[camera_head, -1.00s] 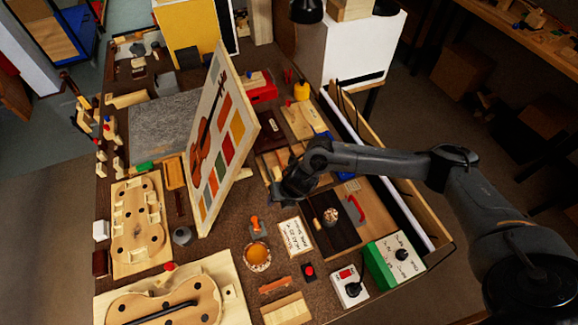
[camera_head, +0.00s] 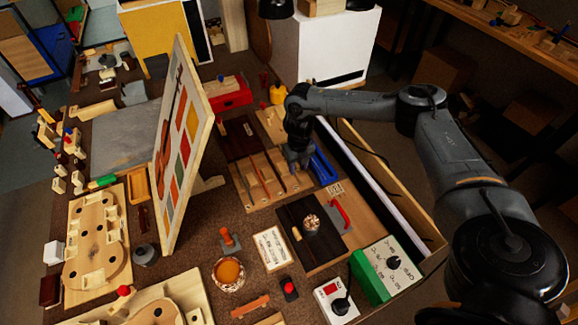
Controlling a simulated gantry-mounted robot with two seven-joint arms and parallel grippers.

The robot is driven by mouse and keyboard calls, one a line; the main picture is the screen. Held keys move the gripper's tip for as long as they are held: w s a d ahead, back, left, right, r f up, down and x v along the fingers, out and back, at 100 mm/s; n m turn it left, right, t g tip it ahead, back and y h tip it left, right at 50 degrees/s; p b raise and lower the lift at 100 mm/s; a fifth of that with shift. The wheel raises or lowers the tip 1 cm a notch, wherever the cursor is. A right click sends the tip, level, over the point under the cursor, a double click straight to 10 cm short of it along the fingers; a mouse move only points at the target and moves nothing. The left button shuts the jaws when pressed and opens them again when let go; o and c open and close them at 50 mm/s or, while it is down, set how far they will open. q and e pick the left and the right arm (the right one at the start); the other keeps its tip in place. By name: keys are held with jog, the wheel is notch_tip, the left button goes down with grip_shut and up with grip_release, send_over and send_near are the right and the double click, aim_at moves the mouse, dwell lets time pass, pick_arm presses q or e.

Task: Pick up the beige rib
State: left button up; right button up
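My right gripper (camera_head: 298,157) points down at the back right corner of a wooden tray (camera_head: 252,205), close to a blue tray (camera_head: 322,166). Its fingers are small and dark, so I cannot tell whether they are open or shut, or whether they touch anything. The wooden tray has several long slots with thin strips in them. I cannot pick out for sure which strip is the beige rib. My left gripper is not in view.
A tall colour-chart board (camera_head: 188,140) stands left of the tray. In front are a dark board with a red-handled tool (camera_head: 341,215), a green box (camera_head: 385,270) and a bowl of amber liquid (camera_head: 229,272). A red box (camera_head: 230,95) stands behind.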

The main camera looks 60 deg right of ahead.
jog(key=shift+d+f+b, duration=0.2)
jog(key=shift+f+b, duration=0.1)
jog(key=shift+f, duration=1.1)
jog(key=shift+d+f+b, duration=0.2)
jog(key=shift+f+b, duration=0.1)
jog(key=shift+f, duration=1.1)
grip_shut()
